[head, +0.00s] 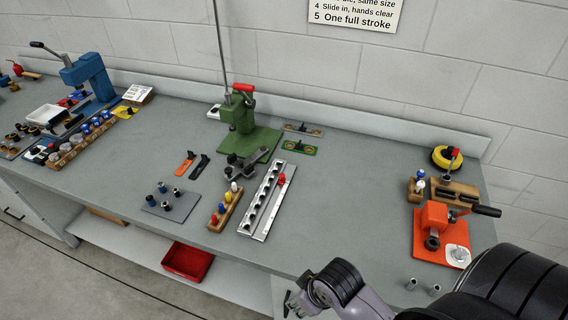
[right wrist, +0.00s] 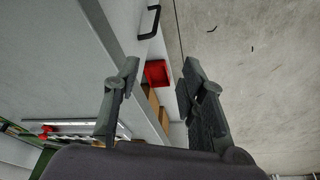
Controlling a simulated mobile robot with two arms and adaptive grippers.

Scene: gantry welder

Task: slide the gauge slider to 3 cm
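The gauge is a long, light metal strip (head: 262,205) with a row of dark holes, lying on the grey bench. A red knob (head: 282,179), which looks like its slider, sits near the strip's far end on the right side. I cannot read any scale. In the right wrist view a red knob (right wrist: 47,129) shows at lower left beside a light strip (right wrist: 75,126). My right gripper (head: 290,303) is off the bench's front edge, well short of the gauge; in the right wrist view its fingers (right wrist: 160,80) are apart with nothing between them. My left gripper is out of view.
A wooden block with coloured pegs (head: 226,208) stands just left of the gauge. A green press (head: 240,122) is behind it. An orange lever tool (head: 436,222) is at right. Bench between gauge and orange tool is clear. A red bin (head: 188,262) sits on the shelf below.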

